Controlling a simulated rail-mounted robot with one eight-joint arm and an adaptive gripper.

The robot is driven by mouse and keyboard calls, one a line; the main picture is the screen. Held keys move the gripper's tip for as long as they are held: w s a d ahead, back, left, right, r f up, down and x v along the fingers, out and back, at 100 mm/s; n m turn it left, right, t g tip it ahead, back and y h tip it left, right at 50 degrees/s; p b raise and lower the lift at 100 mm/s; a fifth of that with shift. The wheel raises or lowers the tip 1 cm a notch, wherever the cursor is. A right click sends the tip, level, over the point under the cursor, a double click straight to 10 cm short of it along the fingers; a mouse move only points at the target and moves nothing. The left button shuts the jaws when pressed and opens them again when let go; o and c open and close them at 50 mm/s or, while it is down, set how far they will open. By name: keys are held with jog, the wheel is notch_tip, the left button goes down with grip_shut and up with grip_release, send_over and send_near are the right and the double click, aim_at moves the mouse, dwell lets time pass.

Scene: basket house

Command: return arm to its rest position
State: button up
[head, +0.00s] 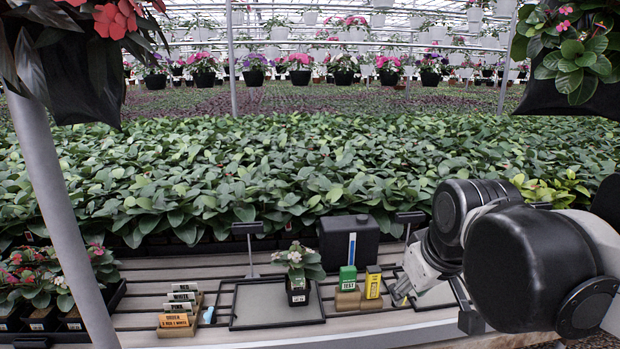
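My arm reaches in from the right side of the head view and bends down toward the bench. My gripper (401,294) is low, just right of a yellow box (373,283) on the slatted bench. Only a small part of the gripper shows, partly behind my own arm. I cannot tell whether its fingers are open or shut, or whether it touches the yellow box.
A green box (347,279) stands beside the yellow one on a wooden block. A potted plant (298,291) stands on a black tray (252,304). Label cards (178,304) stand at left. A black container (348,238) and hanging pots (575,95) are behind and above.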

jog(key=s+d+f+m+t, duration=0.1)
jog(key=s+f+m, duration=0.3)
jog(key=s, duration=0.5)
jog(key=shift+s+d+f+t+h, duration=0.3)
jog(key=shift+s+d+f, duration=0.05)
jog(key=shift+d+f, duration=0.5)
